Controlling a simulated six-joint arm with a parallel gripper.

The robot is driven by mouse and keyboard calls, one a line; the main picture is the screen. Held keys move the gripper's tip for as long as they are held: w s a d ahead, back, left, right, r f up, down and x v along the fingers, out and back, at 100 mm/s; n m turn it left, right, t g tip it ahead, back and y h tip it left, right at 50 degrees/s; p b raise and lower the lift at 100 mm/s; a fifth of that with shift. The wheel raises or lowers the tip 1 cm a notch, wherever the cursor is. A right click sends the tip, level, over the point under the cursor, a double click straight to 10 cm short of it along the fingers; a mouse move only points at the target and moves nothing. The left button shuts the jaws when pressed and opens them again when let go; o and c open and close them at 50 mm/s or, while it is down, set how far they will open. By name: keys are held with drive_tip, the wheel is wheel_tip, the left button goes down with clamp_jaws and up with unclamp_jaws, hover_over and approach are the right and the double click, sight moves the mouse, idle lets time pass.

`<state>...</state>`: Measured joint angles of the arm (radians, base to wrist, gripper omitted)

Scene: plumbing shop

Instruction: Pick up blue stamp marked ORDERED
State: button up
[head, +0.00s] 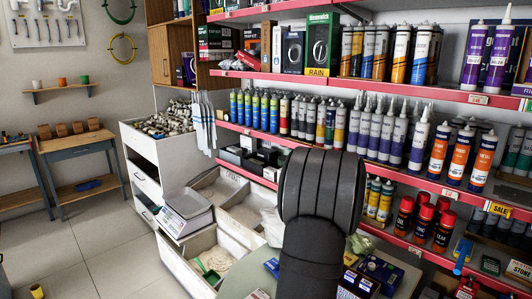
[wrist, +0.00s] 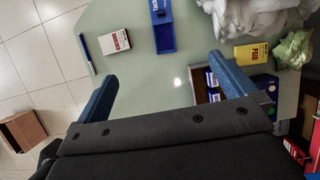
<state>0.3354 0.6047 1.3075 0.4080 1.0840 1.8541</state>
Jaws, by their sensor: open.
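My gripper (wrist: 162,68) is open and empty in the wrist view, its two blue fingers spread above a pale green table. In the head view my dark arm hides it. An open brown box (wrist: 201,92) near the right finger holds small blue-and-white pieces (wrist: 213,97), perhaps stamps; the finger partly covers the box. A blue tray-like item with an open lid (wrist: 164,36) lies ahead of the gripper, and its blue shows in the head view (head: 272,267). I cannot read ORDERED on anything.
The pale green table (wrist: 135,75) has free room in the middle. A white-and-red box (wrist: 115,39) and pen (wrist: 87,54) lie left. A white plastic bag (wrist: 250,18), yellow box (wrist: 250,60) and green crumpled item (wrist: 292,50) lie right. Red-edged shelves (head: 420,90) stand behind.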

drive_tip(key=c, duration=1.1)
drive_tip(key=w+d+f+g+h, duration=0.1)
drive_tip(key=d+f+g+h, duration=0.1)
drive_tip(key=d, duration=0.5)
drive_tip(key=w+d+f+g+h, duration=0.1)
drive_tip(key=d+f, duration=0.2)
drive_tip(key=d, duration=0.3)
wheel_tip(320, 180, down, 12)
drive_tip(key=shift+d+r, duration=0.1)
drive_tip(key=shift+w+a+f, duration=0.1)
drive_tip(key=shift+a+f, duration=0.1)
drive_tip(key=shift+f, duration=0.7)
drive_tip(key=shift+w+a+f, duration=0.1)
drive_tip(key=shift+a+f, duration=0.05)
drive_tip(key=shift+f, duration=0.8)
drive_tip(key=shift+a+f, duration=0.2)
drive_tip(key=shift+f, duration=0.7)
